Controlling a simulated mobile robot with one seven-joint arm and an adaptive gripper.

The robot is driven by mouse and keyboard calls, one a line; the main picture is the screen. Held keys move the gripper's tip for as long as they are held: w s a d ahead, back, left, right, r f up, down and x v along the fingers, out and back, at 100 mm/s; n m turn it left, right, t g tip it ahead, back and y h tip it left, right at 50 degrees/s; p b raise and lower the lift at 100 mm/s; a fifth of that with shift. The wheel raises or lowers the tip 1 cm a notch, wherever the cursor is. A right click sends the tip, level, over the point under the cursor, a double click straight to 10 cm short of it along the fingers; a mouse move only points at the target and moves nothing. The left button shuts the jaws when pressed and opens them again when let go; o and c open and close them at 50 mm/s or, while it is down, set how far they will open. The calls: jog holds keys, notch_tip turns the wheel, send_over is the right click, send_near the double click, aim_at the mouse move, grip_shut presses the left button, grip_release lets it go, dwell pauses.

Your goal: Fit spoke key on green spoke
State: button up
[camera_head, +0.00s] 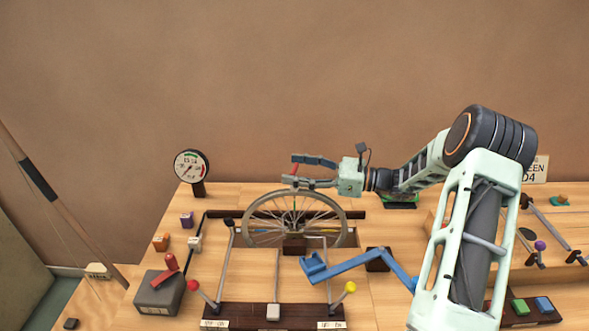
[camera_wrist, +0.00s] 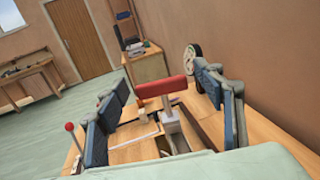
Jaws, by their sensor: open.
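The spoked wheel (camera_head: 247,228) stands in a slot in the bench, its lower part hidden. A thin green spoke (camera_head: 295,205) shows near its upper middle. My gripper (camera_head: 292,170) is above the wheel's top rim, pointing left, with its fingers apart. A red-handled piece, which looks like the spoke key (camera_head: 294,169), is between the fingertips. In the wrist view the red handle (camera_wrist: 166,88) sits crosswise on a grey stem between my two spread fingers (camera_wrist: 165,105). I cannot tell whether either finger touches it, or whether its lower end meets the spoke.
A dial gauge (camera_head: 191,167) stands left of the wheel. A grey box with a red lever (camera_head: 160,290), a lever base (camera_head: 275,315) and a blue crank arm (camera_head: 350,264) are in front. Small blocks and levers crowd the bench; the air above the wheel's left is clear.

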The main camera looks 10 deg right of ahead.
jog(key=v, duration=1.1)
jog(key=shift+d, duration=0.25)
jog(key=shift+s, duration=0.1)
